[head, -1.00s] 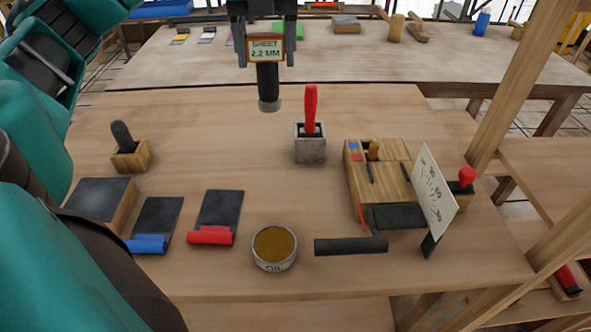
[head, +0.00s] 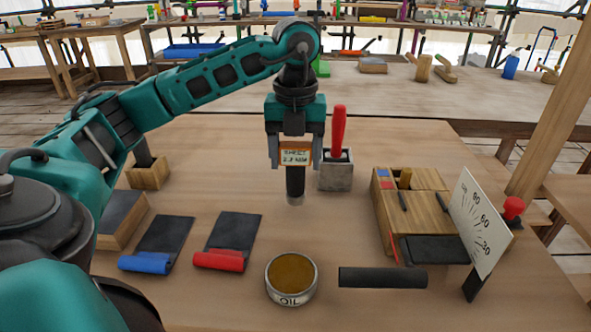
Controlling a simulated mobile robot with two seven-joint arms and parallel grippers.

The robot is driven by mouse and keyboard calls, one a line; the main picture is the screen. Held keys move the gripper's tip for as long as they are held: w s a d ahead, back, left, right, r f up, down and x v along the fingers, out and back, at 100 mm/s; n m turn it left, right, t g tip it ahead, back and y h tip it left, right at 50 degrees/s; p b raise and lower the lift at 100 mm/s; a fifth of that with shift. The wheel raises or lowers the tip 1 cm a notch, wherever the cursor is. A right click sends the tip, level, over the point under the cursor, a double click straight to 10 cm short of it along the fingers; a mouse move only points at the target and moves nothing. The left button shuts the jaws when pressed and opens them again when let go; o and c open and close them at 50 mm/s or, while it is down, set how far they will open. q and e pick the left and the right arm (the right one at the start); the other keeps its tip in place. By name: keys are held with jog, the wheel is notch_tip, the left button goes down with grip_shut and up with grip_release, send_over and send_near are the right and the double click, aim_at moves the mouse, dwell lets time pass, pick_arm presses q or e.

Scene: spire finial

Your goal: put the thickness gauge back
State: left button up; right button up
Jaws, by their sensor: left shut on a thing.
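My left gripper (head: 294,160) is shut on the thickness gauge and holds it upright above the middle of the table. The gauge has an orange-framed label (head: 295,156) reading SHEET 2.2 MM and a dark round lower part (head: 295,182) with a grey end pointing down. It hangs just left of a grey block (head: 336,174) with a red-handled tool (head: 338,130) standing in it. Whether the gauge's end touches the table I cannot tell; it seems clear of it. My right gripper is not in view.
An oil tin (head: 292,279), red-ended (head: 228,240) and blue-ended (head: 158,243) dark sheets lie in front. A wooden box (head: 415,215) and a white dial card (head: 482,222) stand right. A wooden holder (head: 148,174) with a dark handle is left. The table's middle is fairly clear.

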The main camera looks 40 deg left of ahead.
aim_at(295, 169)
pick_arm(q)
jog(key=shift+f, duration=1.35)
jog(key=shift+f, duration=0.15)
jog(key=o, duration=1.3)
jog(key=shift+c, duration=0.2)
